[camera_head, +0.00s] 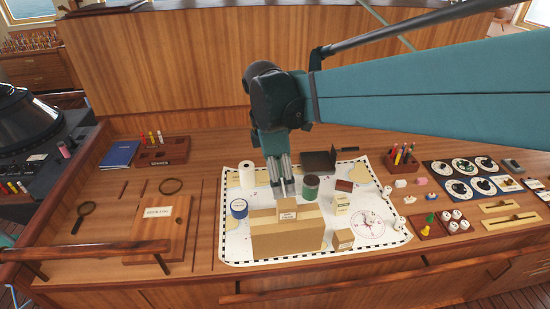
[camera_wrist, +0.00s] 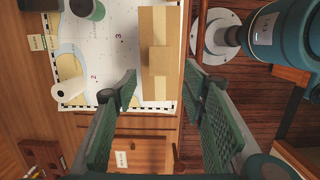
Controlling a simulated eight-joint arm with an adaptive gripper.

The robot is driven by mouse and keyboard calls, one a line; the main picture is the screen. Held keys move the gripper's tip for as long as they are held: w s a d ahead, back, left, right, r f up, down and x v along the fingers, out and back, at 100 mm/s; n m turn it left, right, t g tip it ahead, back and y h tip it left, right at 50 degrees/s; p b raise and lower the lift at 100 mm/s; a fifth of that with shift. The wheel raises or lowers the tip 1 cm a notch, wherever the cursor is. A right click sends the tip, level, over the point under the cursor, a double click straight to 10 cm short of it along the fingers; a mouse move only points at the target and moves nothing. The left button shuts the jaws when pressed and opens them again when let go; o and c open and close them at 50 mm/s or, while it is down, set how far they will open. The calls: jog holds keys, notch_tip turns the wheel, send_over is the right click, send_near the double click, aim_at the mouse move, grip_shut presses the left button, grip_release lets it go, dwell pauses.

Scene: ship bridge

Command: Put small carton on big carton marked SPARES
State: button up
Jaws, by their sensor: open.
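The big carton (camera_head: 268,238) stands on the chart near the table's front edge; I cannot read SPARES on it. A small carton (camera_head: 288,216) with a pale label rests on the big carton's top, near its middle. In the wrist view the small carton (camera_wrist: 163,61) sits on the long top of the big carton (camera_wrist: 159,24). My gripper (camera_head: 285,190) points down just above and behind the small carton in the head view. In the wrist view my gripper (camera_wrist: 161,84) is open and empty, its fingers spread apart and clear of the small carton.
Another small box (camera_head: 343,239) stands right of the big carton. A dark green can (camera_head: 311,186), a cream packet (camera_head: 341,204), a blue-rimmed roll (camera_head: 239,208) and a white roll (camera_head: 247,174) stand close by on the chart (camera_head: 290,258). Wood left of the chart is partly clear.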

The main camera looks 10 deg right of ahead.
jog(key=shift+d, duration=0.1)
dwell(0.4)
jog(key=s+d+m+t+y, duration=0.1)
jog(key=s+d+m+t, duration=0.6)
jog(key=s+d+m, duration=0.5)
jog(key=s+m, duration=0.1)
jog(key=m, duration=0.5)
jog(key=shift+s+d+f+y, duration=0.2)
jog(key=shift+s+d+y, duration=0.1)
jog(key=shift+s+y, duration=0.1)
